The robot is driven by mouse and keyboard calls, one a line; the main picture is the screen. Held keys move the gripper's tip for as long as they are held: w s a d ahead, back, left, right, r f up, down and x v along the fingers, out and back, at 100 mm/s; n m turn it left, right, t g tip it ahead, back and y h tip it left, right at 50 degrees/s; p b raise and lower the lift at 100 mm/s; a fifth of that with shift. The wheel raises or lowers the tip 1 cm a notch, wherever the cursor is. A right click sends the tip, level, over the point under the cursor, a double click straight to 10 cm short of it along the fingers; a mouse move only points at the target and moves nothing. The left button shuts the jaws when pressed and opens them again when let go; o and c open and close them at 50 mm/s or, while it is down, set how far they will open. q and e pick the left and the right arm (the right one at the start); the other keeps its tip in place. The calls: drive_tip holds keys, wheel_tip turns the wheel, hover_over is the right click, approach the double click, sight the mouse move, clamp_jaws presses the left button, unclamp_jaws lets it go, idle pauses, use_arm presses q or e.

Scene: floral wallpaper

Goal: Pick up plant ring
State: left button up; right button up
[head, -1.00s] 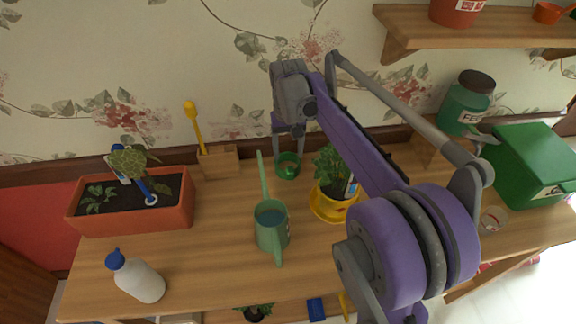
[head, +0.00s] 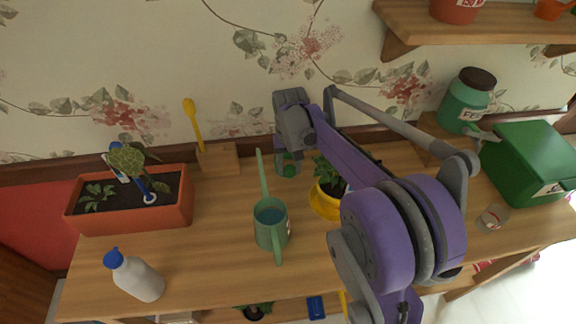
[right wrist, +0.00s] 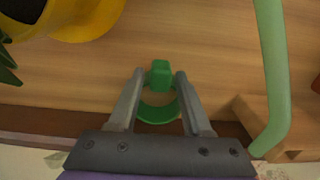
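The plant ring (head: 289,170) is a small green ring with a block-like tab, at the back of the wooden table near the wall. In the right wrist view the plant ring (right wrist: 160,75) has its tab between my fingertips and its curved band farther back between the fingers. My right gripper (head: 287,159) comes down over it from above. Part of the ring is hidden by the fingers in the head view. My left gripper is not in view.
A green watering can (head: 271,225) stands just in front, its long spout reaching close to the ring. A yellow plant pot (head: 325,204) is to the right, partly behind my arm. A wooden block (head: 218,158) holding a yellow tool is to the left.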

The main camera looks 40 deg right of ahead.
clamp_jaws()
